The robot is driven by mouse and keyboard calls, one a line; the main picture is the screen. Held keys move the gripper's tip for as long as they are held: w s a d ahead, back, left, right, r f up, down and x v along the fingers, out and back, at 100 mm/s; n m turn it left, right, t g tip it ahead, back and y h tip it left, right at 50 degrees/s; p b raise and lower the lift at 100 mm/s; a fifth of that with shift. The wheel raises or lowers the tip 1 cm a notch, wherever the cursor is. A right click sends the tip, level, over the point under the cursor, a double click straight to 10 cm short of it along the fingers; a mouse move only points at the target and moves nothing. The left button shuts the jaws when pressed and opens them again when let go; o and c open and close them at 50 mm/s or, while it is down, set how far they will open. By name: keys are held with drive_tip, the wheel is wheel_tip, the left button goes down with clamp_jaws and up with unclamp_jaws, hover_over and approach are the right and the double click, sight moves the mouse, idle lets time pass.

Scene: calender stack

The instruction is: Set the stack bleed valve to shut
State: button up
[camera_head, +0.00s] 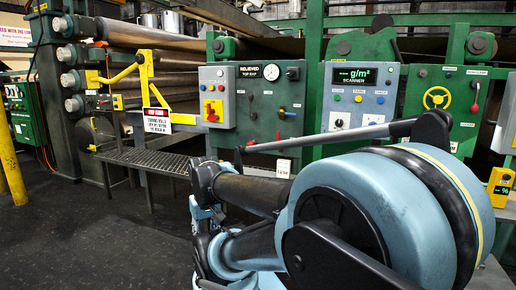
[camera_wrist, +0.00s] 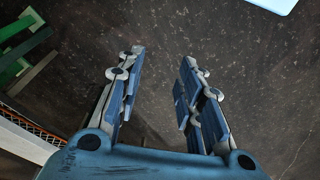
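No label readable here names the stack bleed valve, so I cannot tell which control it is. The green panel (camera_head: 433,126) at the right has a yellow handwheel (camera_head: 436,97) and a red-handled lever (camera_head: 475,96). My gripper (camera_wrist: 162,58) is open and empty in the wrist view, pointing at dark floor, away from these controls. In the head view my arm hides most of it.
A g/m² scanner panel (camera_head: 358,100) stands between the grey box and green panel. Large rollers (camera_head: 150,35) and a yellow bracket (camera_head: 146,70) with a hanging sign (camera_head: 157,120) are at left. A grated step (camera_head: 150,161) lies before the machine. The dark floor (camera_head: 70,235) at left is clear.

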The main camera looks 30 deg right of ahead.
drive_tip(key=w+d+r+n+t+h, duration=0.2)
drive_tip(key=w+d+r+n+h, duration=0.25)
drive_tip(key=w+d, duration=0.55)
drive_tip(key=w+d+r+n+t+h, duration=0.1)
drive_tip(key=w+d+r+n+h, duration=0.3)
drive_tip(key=w+d+r+n, duration=0.5)
drive_tip(key=w+d+r+n+t+h, duration=0.25)
drive_tip(key=w+d+h, duration=0.35)
drive_tip(key=d, duration=0.7)
drive_tip(key=w+d+n, duration=0.2)
drive_tip(key=w+d, duration=0.3)
drive_tip(key=d, duration=0.1)
drive_tip(key=w+d+r+n+h, duration=0.1)
drive_tip(key=w+d+n, duration=0.2)
drive_tip(key=w+d, duration=0.2)
drive_tip(key=w+d+n+t, duration=0.1)
drive_tip(key=w+d+n, duration=0.1)
drive_tip(key=w+d, duration=0.4)
drive_tip(key=shift+d+r, duration=0.15)
drive_tip(key=shift+d, duration=1.5)
clamp_jaws()
